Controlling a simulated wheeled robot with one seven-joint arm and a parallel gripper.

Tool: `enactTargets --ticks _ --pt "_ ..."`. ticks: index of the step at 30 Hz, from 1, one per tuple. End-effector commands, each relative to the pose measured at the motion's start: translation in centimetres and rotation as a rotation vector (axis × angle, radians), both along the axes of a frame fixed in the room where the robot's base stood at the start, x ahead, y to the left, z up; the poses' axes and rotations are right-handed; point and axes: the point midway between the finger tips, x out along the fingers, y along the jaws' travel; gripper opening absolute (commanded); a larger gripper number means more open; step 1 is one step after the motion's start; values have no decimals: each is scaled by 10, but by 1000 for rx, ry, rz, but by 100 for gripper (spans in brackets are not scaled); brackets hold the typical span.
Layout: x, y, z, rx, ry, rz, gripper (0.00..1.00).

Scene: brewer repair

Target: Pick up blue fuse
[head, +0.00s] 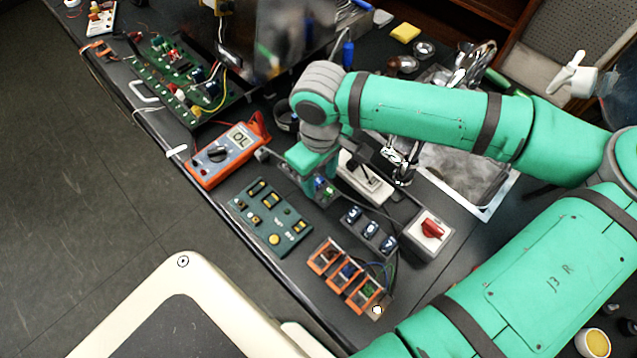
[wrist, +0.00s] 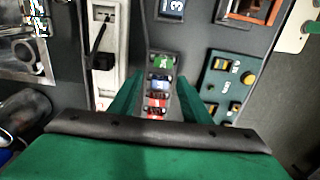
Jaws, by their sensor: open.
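The blue fuse (wrist: 160,82) lies in a narrow dark rack (wrist: 158,55) in the wrist view, just below a green fuse (wrist: 161,62). Below it are a darker fuse (wrist: 157,97) and a red fuse (wrist: 155,111). My gripper (wrist: 158,92) is open above the rack, one green finger on each side of the row, with nothing held. Its fingertips look apart from the fuses; their height above them is hard to judge. In the head view my gripper (head: 318,180) hangs over the rack and hides most of it.
A green board (head: 270,217) lies close beside the rack. A white switch unit (head: 365,180) is on the other side. Numbered blue switches (head: 369,230), a red-knob box (head: 430,231), orange holders (head: 346,276) and an orange multimeter (head: 222,154) stand around it on the dark bench.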

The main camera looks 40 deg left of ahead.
Motion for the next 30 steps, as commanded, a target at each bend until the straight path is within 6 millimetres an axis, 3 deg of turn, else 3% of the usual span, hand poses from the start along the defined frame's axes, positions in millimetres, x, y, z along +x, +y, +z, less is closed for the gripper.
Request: enactTargets --ticks 4,10,22,30 --pt "0 0 0 0 0 0 44" --pt "0 0 0 0 0 0 0" --pt "0 0 3 0 0 1 0" --pt "-1 2 24 1 0 5 0"
